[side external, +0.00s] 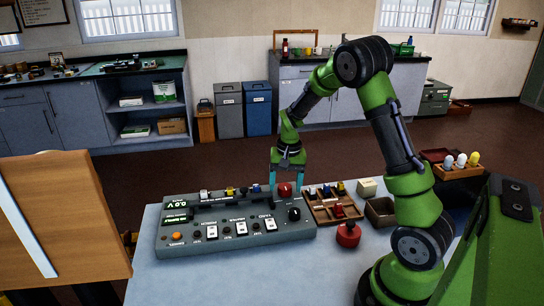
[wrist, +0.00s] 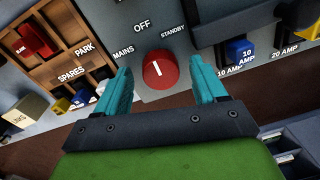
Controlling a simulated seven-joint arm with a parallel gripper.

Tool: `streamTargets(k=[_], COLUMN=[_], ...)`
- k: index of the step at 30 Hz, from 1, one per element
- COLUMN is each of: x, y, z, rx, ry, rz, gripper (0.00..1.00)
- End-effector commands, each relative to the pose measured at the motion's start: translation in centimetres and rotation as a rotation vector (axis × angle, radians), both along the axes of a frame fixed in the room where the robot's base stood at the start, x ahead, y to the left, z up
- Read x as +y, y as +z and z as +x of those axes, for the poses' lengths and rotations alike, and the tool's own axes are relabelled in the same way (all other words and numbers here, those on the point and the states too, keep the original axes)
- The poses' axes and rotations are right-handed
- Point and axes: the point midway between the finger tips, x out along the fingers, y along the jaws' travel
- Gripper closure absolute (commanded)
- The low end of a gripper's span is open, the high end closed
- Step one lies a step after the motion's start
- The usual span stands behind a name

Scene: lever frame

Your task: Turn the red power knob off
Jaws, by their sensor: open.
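The red power knob (wrist: 159,69) has a short white pointer line on its face. The labels MAINS, OFF and STANDBY are printed around it; the pointer's exact setting is hard to tell. In the side external view the red knob (side external: 284,190) sits at the back right of the grey control panel (side external: 205,243). My gripper (side external: 286,182) points down over it from above. In the wrist view my gripper (wrist: 160,66) is open, with one teal finger on each side of the knob. Gaps show between the fingers and the knob, and it appears ungripped.
A wooden compartment tray (side external: 320,208) stands right of the panel. A red-topped object (side external: 348,234) and a brown box (side external: 381,211) are on the table nearby.

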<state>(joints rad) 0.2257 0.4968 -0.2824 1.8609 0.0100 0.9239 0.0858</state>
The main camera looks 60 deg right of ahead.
Motion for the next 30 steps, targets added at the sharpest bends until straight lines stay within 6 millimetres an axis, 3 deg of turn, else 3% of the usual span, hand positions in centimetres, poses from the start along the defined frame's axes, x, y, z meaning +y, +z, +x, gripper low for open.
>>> streamTargets(k=[5, 18, 24, 30], x=[-0.1, -0.5, -0.5, -0.5], y=[2.9, 13.2, 15.8, 16.5], z=[0.0, -0.5, -0.7, -0.7], rx=[-0.007, -0.006, -0.002, -0.001], ry=[0.002, 0.001, 0.000, 0.000], rz=[-0.004, -0.003, -0.002, 0.000], gripper=[0.29, 0.29, 0.29, 0.29])
